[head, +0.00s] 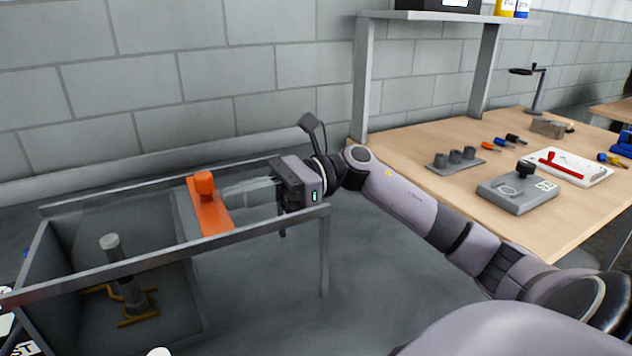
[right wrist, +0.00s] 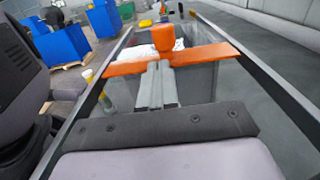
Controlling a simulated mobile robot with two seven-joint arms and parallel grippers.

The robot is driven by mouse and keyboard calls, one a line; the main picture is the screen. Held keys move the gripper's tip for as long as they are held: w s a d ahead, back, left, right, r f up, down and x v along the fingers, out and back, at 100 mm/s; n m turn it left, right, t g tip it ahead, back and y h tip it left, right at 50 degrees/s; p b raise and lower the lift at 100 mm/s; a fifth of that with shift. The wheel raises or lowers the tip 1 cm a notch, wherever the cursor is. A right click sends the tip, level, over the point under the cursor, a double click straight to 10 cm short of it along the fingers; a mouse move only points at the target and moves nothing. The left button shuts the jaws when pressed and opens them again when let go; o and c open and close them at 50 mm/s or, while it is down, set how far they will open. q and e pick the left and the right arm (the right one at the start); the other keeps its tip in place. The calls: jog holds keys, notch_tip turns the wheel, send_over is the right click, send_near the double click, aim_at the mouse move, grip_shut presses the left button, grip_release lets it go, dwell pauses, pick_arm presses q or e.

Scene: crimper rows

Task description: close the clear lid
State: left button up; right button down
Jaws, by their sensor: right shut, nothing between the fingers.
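The clear lid's pane is hard to make out. An orange bar (head: 209,215) with an orange knob (head: 204,183) lies across two grey rails, at the right end of an open-framed grey box (head: 65,245). The bar (right wrist: 205,54) and knob (right wrist: 164,38) also show in the right wrist view. My right gripper (head: 226,193) is shut and empty, its fingers pointing left at the bar, close by the knob. In the right wrist view its fingertips (right wrist: 158,70) reach the bar's near edge; I cannot tell if they touch it. My left gripper is out of view.
A grey post with an orange-footed base (head: 127,285) stands inside the box. The rails (head: 265,222) run on to the right past the bar, with open space between them. A wooden bench (head: 420,130) with tools and fixtures stands at right. A block wall is behind.

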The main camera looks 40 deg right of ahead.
jog(key=shift+x, duration=1.05)
jog(key=shift+s+d, duration=0.1)
